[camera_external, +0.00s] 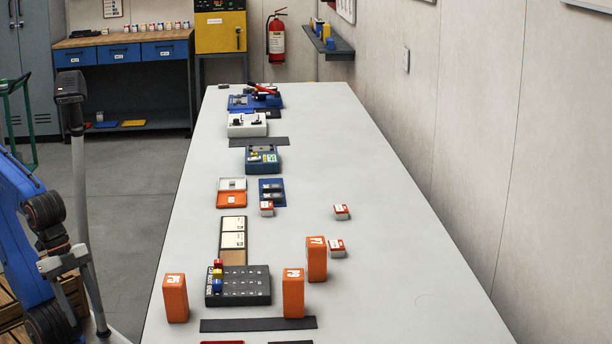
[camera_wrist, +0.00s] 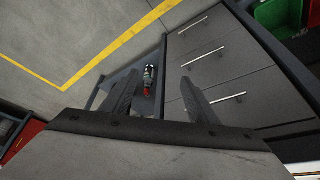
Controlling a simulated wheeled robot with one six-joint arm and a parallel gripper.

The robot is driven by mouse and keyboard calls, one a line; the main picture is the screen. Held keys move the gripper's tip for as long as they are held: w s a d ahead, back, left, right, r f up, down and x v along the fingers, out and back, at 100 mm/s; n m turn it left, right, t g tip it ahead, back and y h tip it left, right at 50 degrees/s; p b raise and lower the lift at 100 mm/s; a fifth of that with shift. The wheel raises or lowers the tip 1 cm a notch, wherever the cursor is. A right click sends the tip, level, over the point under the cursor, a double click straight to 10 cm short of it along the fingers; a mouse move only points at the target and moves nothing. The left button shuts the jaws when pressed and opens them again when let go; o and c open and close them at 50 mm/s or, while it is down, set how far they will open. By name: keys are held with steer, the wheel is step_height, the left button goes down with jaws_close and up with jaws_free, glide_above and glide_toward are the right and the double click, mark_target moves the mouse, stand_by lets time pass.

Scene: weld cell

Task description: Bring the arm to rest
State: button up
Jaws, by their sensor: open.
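My gripper (camera_wrist: 160,78) shows in the wrist view as two dark fingers standing well apart, with nothing held between them. Beyond the fingers are a grey drawer cabinet (camera_wrist: 207,72) with bar handles and a small dark item with a red end (camera_wrist: 149,78). That item appears between the fingers in the picture but looks farther away. My blue arm (camera_external: 25,240) is folded at the left edge of the external view, beside the long table. I cannot make out the gripper's fingers there.
The long pale table (camera_external: 400,270) carries orange boxes (camera_external: 293,292), a dark keypad-like block (camera_external: 240,288), trays and small devices. Its right side is mostly clear. A wall runs along its right. A yellow floor line (camera_wrist: 115,48) and a green bin (camera_wrist: 278,15) show in the wrist view.

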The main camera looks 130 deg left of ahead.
steer(key=shift+s+d+f, duration=0.4)
steer(key=shift+s+f, duration=0.15)
steer(key=shift+f, duration=0.2)
steer(key=shift+o, duration=0.5)
stand_by(1.0)
